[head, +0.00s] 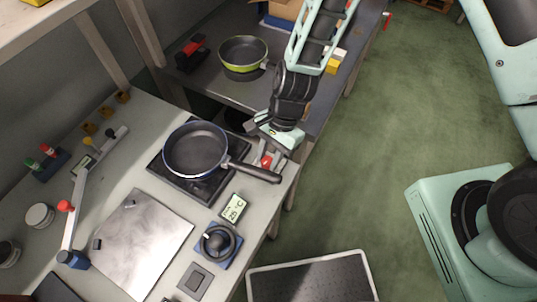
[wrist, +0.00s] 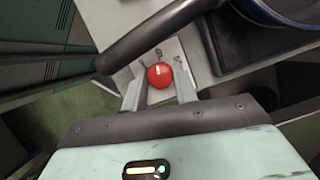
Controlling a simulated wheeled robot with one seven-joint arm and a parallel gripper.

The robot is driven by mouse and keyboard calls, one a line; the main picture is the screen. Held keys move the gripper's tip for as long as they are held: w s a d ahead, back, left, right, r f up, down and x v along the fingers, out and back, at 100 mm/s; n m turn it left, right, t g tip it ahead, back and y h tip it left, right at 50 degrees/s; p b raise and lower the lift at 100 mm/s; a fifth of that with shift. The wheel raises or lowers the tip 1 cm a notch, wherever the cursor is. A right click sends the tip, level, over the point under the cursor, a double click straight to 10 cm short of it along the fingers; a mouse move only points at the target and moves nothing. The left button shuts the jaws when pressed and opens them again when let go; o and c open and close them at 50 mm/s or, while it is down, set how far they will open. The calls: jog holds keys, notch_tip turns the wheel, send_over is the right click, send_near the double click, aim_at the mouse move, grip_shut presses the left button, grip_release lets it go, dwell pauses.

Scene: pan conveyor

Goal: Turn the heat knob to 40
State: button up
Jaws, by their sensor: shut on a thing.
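A round red knob (head: 266,160) with a short white mark sits on a pale block at the counter's right edge, beside the hot plate (head: 207,193). It also shows in the wrist view (wrist: 160,75). My gripper (head: 265,155) reaches down to it from the back, and its fingers (wrist: 159,92) are shut on the red knob, one on each side. A small display (head: 234,208) in front of the hot plate appears to read 25 °C. The scale around the knob is not readable.
A blue-rimmed pan (head: 195,149) stands on the hot plate. Its dark handle (wrist: 160,34) passes close by my gripper. A black dial (head: 218,243) on a blue base and a metal sheet (head: 143,243) lie nearer. A green pan (head: 243,54) stands on the back table.

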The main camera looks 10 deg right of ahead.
jog(key=shift+m, duration=0.4)
jog(key=shift+w+r, duration=0.1)
jog(key=o, duration=1)
jog(key=shift+c, duration=0.2)
jog(key=b+v, duration=0.1)
jog(key=v, duration=1.6)
jog(key=shift+d, duration=0.25)
jog(key=shift+r, duration=0.15)
jog(key=s+d+r+n+t+h, duration=0.1)
jog(key=s+r+n, duration=0.3)
jog(key=s+n, duration=0.3)
jog(key=s+d+r+n+t+h, duration=0.1)
jog(key=s+r+n, duration=0.3)
jog(key=s+n, duration=0.4)
jog(key=d+n, duration=0.1)
jog(key=n, duration=0.2)
jog(key=shift+s+r+t+h, duration=0.3)
jog(key=shift+r+t+h, duration=0.05)
jog(key=shift+t+h, duration=0.05)
